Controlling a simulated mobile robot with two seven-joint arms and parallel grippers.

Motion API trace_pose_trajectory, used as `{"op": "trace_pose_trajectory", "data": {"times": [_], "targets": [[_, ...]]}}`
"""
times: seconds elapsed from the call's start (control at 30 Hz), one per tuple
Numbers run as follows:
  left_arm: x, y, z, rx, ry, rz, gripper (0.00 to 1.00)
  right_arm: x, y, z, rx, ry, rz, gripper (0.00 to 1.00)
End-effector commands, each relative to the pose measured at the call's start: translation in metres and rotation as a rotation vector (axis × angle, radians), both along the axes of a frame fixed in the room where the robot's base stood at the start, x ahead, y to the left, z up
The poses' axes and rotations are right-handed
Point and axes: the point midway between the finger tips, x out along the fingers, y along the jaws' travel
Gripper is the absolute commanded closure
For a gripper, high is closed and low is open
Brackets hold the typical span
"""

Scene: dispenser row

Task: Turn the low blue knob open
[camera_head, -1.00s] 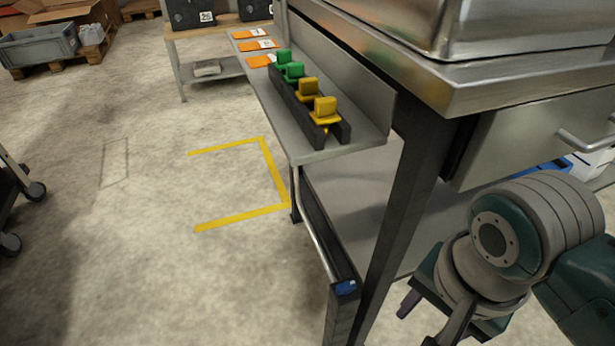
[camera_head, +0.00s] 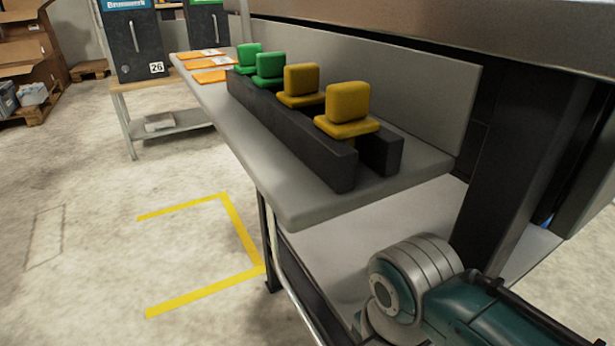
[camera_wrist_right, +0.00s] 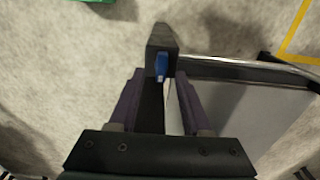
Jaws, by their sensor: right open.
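The low blue knob (camera_wrist_right: 161,66) shows in the right wrist view as a small blue lever on the end face of a dark block or post (camera_wrist_right: 160,37). My right gripper (camera_wrist_right: 160,74) is open, its two dark purple fingers on either side of the knob in the picture. The knob lies in line with the gap, close to the fingertips. I cannot tell whether it is between them in depth, and no contact shows. In the head view my right arm is at the lower right; its gripper and the knob are out of frame. My left gripper is not in view.
Yellow blocks (camera_head: 348,106) and green blocks (camera_head: 268,66) sit in a dark rack on a grey shelf (camera_head: 330,205) with orange cards (camera_head: 212,76). A metal rail (camera_wrist_right: 245,68) runs right from the post. Open floor lies left, with a yellow line (camera_head: 205,292).

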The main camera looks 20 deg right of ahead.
Motion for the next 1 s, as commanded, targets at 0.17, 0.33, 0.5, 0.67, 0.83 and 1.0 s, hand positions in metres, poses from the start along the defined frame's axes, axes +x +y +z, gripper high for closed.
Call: {"op": "trace_pose_trajectory", "data": {"times": [0.17, 0.33, 0.5, 0.67, 0.83, 1.0], "targets": [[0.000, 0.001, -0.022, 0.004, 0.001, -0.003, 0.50, 0.000, 0.000, -0.027, 0.001, -0.001, 0.001, 0.51], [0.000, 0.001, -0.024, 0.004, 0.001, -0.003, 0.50, 0.000, 0.000, -0.031, 0.001, -0.001, 0.001, 0.51], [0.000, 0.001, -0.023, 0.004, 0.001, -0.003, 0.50, 0.000, 0.000, -0.030, 0.001, -0.001, 0.001, 0.51], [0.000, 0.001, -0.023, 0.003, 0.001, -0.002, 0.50, 0.000, 0.000, -0.030, 0.001, -0.001, 0.001, 0.67], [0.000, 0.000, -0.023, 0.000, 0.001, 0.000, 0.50, 0.000, 0.000, -0.030, 0.001, -0.001, 0.001, 0.86], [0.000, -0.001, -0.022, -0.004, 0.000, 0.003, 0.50, 0.000, 0.000, -0.030, 0.001, -0.001, 0.001, 1.00]]}}
